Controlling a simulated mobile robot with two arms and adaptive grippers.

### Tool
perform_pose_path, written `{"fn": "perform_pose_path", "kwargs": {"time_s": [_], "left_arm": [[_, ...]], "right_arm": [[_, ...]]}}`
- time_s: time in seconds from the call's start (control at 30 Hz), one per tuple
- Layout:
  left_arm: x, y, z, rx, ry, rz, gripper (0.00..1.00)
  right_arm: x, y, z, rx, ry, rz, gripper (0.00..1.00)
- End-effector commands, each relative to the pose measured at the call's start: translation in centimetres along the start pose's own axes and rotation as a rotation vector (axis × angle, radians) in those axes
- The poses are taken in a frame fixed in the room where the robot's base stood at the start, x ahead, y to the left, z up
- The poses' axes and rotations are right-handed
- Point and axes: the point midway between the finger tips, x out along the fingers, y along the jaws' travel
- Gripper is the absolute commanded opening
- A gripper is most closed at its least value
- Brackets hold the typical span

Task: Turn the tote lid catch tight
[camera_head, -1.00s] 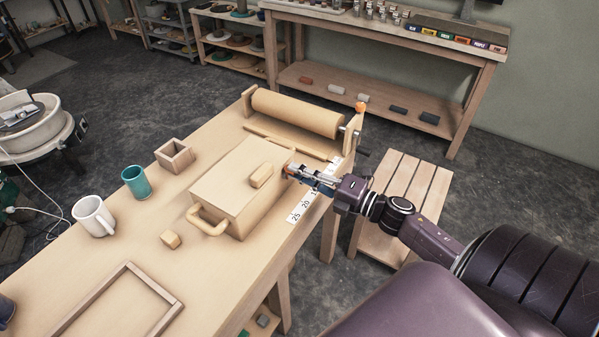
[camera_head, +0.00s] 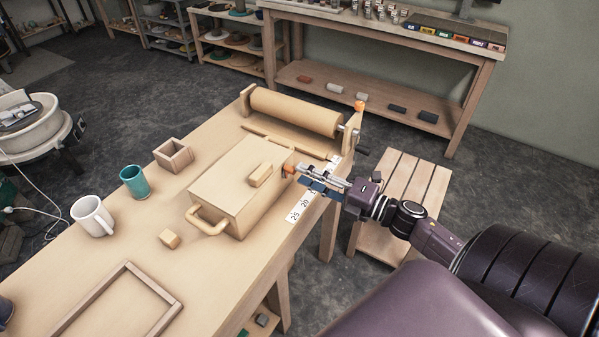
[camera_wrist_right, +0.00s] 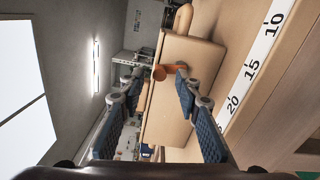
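The tote (camera_head: 213,193) is a tan box with a lid (camera_head: 235,167), a raised grip on top and a looped handle on its near left side. Its orange catch (camera_head: 289,169) is on the right side, near the lid edge; it also shows in the right wrist view (camera_wrist_right: 160,72). My right gripper (camera_head: 304,171) points at the catch from the right, just short of it. In the right wrist view its blue-padded fingers (camera_wrist_right: 153,88) are spread, with the catch ahead between the tips. It holds nothing. My left gripper is out of view.
A white numbered strip (camera_head: 305,203) lies along the table (camera_head: 150,250) edge below my right gripper. A roller (camera_head: 296,112) stands behind the tote. A white mug (camera_head: 92,216), teal cup (camera_head: 134,182), open wooden box (camera_head: 173,155) and small block (camera_head: 170,239) stand left.

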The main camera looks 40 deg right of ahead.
Motion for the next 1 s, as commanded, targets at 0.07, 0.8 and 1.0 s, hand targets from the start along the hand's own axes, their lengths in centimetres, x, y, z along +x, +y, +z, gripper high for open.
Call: {"fn": "perform_pose_path", "kwargs": {"time_s": [0.07, 0.8, 1.0], "left_arm": [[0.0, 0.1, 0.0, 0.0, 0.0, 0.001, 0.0], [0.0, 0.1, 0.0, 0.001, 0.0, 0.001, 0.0], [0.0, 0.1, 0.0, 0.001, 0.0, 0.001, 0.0]], "right_arm": [[-1.8, -0.2, -0.1, 0.003, -0.001, -0.005, 0.31], [-9.0, 0.0, 0.0, 0.0, 0.0, 0.001, 0.31], [-9.0, 0.0, 0.0, 0.0, 0.0, 0.0, 0.31]]}}
